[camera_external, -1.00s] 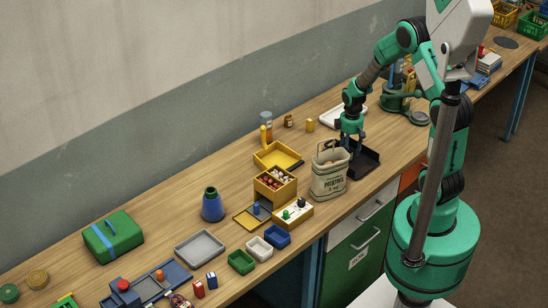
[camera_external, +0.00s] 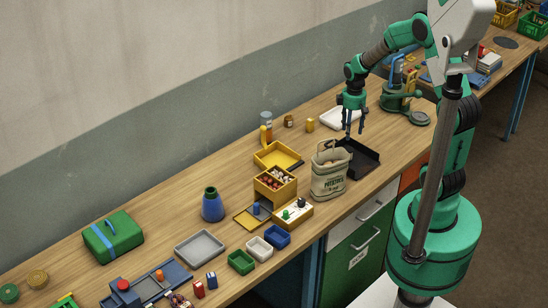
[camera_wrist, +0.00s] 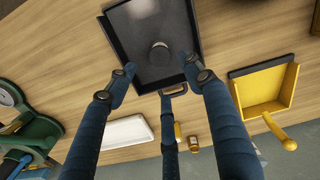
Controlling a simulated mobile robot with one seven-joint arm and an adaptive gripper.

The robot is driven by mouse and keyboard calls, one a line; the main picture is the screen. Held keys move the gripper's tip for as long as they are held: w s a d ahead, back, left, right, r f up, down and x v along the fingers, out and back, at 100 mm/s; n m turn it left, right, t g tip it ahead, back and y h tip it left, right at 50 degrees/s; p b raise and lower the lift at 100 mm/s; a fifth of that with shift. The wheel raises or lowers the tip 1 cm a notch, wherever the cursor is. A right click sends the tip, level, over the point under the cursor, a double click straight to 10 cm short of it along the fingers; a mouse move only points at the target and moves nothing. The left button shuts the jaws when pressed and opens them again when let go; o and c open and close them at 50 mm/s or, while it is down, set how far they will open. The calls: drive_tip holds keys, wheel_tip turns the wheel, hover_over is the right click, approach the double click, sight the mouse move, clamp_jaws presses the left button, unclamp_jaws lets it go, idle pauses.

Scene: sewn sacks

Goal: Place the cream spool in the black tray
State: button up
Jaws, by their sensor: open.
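The black tray (camera_external: 368,164) lies on the bench just right of the potato sack. In the wrist view the black tray (camera_wrist: 118,24) fills the upper middle. A small round grey-looking piece (camera_wrist: 160,54) stands inside it, apart from the walls; it may be the spool, but no cream colour shows. My gripper (camera_external: 353,132) hangs above the tray, fingers pointing down. In the wrist view my gripper (camera_wrist: 160,84) has its three fingers spread, with nothing held between them. In the external view, I cannot make out the spool.
The open potato sack (camera_external: 328,178) stands close beside the tray. Yellow trays (camera_external: 277,157) and a box of several small items are farther left. A white tray (camera_external: 340,117) lies behind, and a green stand (camera_external: 402,108) is to the right. Bare wood lies between them.

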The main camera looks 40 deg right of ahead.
drive_tip(key=shift+r, duration=0.15)
idle(0.5)
drive_tip(key=s+a+r+m+t, duration=0.1)
drive_tip(key=s+a+r, duration=0.3)
drive_tip(key=r, duration=0.5)
drive_tip(key=s+a+r+m+t, duration=0.1)
drive_tip(key=s+a+r+t, duration=0.2)
drive_tip(key=r, duration=0.5)
drive_tip(key=s+a+r+m, duration=0.1)
drive_tip(key=s+a+r, duration=0.2)
drive_tip(key=s+r, duration=0.2)
drive_tip(key=s+a+r+m+t, duration=0.1)
drive_tip(key=s+a+r, duration=0.3)
drive_tip(key=s, duration=0.6)
drive_tip(key=shift+s+a+r+m+t, duration=0.2)
drive_tip(key=shift+a+r+m+t, duration=0.1)
drive_tip(key=shift+r, duration=0.4)
drive_tip(key=shift+f+b, duration=0.85)
